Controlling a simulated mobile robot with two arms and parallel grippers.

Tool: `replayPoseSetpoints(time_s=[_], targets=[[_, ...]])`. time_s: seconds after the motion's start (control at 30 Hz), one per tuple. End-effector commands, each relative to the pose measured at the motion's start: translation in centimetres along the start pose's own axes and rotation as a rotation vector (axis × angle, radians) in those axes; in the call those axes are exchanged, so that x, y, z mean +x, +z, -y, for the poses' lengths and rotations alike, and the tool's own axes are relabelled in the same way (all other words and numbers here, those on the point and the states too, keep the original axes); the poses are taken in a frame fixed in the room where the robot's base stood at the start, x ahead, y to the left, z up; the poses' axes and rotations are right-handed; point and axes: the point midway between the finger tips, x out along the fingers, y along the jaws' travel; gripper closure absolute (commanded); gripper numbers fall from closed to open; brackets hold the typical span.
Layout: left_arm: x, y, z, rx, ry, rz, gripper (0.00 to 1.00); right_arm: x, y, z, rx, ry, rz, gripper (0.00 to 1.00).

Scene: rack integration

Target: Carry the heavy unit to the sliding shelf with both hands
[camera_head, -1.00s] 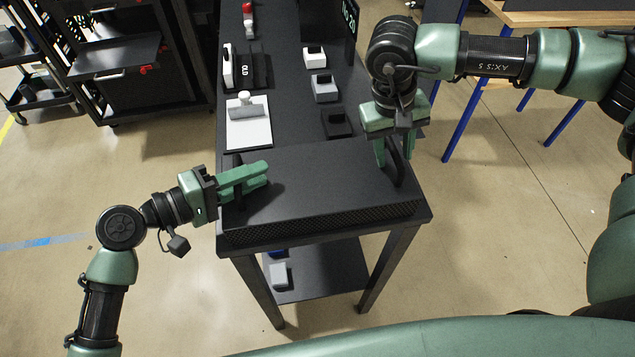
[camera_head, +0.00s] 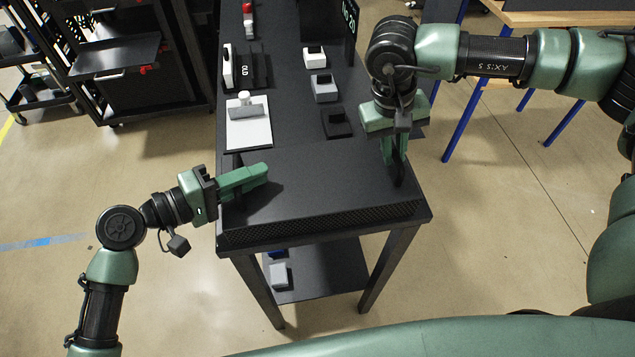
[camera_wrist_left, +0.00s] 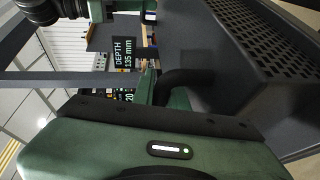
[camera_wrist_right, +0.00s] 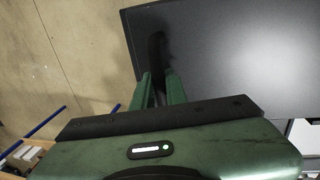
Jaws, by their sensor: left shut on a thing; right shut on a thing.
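The heavy unit (camera_head: 315,188) is a flat, wide black box with a perforated front face, lying on the near end of the dark table. My left gripper (camera_head: 262,172) is shut on the handle at the unit's left end; that handle (camera_wrist_left: 180,82) shows in the left wrist view. My right gripper (camera_head: 398,176) points down and is shut on the handle at the right end; this handle (camera_wrist_right: 157,60) shows between the fingers in the right wrist view. The sliding shelf (camera_head: 115,55) appears to be the dark tray pulled out of the black rack at upper left.
On the table (camera_head: 285,75) behind the unit are a white pad with a grey block (camera_head: 248,122), several small boxes and a sign (camera_head: 349,18). A wooden bench with blue legs (camera_head: 560,18) stands at upper right. Open floor (camera_head: 150,150) lies between table and rack.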

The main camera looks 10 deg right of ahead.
Motion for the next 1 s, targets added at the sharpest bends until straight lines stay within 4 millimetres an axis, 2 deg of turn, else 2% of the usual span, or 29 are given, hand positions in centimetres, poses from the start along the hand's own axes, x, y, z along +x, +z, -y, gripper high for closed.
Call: replayPoseSetpoints(time_s=[0.97,1.0], targets=[[-0.07,-0.06,0.26,-0.002,-0.006,-0.001,1.00,-0.09,-0.13,-0.21,0.004,0.004,-0.003,1.00],[-0.10,-0.16,-0.26,0.002,0.003,-0.004,1.00,-0.39,-0.27,-0.24,0.005,0.003,-0.008,1.00]])
